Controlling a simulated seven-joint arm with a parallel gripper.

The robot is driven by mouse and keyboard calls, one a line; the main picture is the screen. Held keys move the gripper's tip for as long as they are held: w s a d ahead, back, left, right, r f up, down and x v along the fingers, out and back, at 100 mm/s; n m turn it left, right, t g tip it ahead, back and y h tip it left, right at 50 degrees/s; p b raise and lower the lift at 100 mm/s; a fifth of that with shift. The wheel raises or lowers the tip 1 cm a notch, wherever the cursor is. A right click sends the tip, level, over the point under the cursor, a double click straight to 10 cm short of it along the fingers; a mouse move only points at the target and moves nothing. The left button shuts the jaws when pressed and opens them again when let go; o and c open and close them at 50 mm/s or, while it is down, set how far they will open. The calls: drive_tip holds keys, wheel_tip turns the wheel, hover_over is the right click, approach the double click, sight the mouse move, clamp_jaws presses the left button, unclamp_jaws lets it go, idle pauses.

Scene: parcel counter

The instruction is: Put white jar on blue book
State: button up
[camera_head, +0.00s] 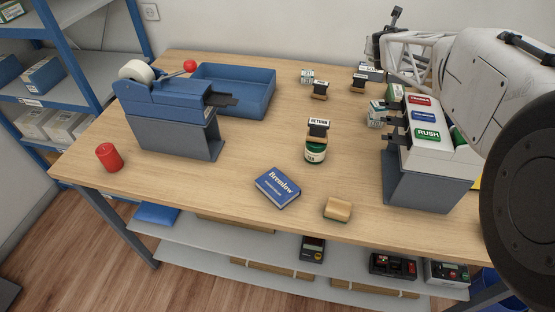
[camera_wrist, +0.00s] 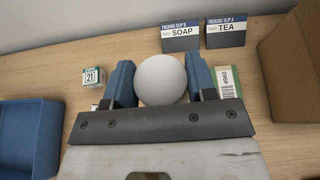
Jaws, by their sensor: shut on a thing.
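The blue book (camera_head: 278,188), with white lettering, lies flat near the front middle of the table in the head view. In the wrist view, my gripper (camera_wrist: 160,68) is shut on a smooth round white thing, which I take for the white jar (camera_wrist: 162,82). One finger is on each side of it. Only its round top shows, so its lower part and any gap beneath are hidden. In the head view my arm covers the right side, and I cannot make out the fingers or the held jar there. Nothing lies on the book.
A tan block (camera_head: 338,209) lies right of the book, a red cylinder (camera_head: 109,157) at left. A blue tray (camera_head: 256,92) and tape dispenser (camera_head: 170,115) stand behind.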

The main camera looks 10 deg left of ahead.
drive_tip(key=d+f, duration=0.2)
drive_tip(key=d, duration=0.5)
drive_tip(key=s+a+r+m+h, duration=0.1)
drive_tip(key=s+a, duration=0.5)
drive_tip(key=a, duration=0.2)
drive_tip(key=s+a+r, duration=0.1)
drive_tip(key=s+a, duration=0.4)
drive_tip(key=a, duration=0.3)
drive_tip(key=s+a+h, duration=0.1)
drive_tip(key=s+a, duration=0.3)
drive_tip(key=s, duration=0.3)
drive_tip(key=s+a, duration=0.5)
drive_tip(key=s, duration=0.3)
drive_tip(key=s+a+f+m+h, duration=0.1)
drive_tip(key=s+a+f+m, duration=0.15)
drive_tip(key=s, duration=1.35)
drive_tip(key=s+d+f+h, duration=0.1)
drive_tip(key=s+d+f, duration=0.1)
drive_tip(key=s, duration=0.6)
drive_tip(key=s+d+f+h, duration=0.1)
drive_tip(key=s+d+f, duration=0.2)
drive_tip(key=s+d, duration=0.2)
drive_tip(key=shift+s+f+m, duration=0.3)
drive_tip(key=shift+s+m, duration=0.05)
drive_tip(key=shift+s, duration=1.3)
drive_tip(key=shift+w+a, duration=0.1)
drive_tip(key=shift+w, duration=0.05)
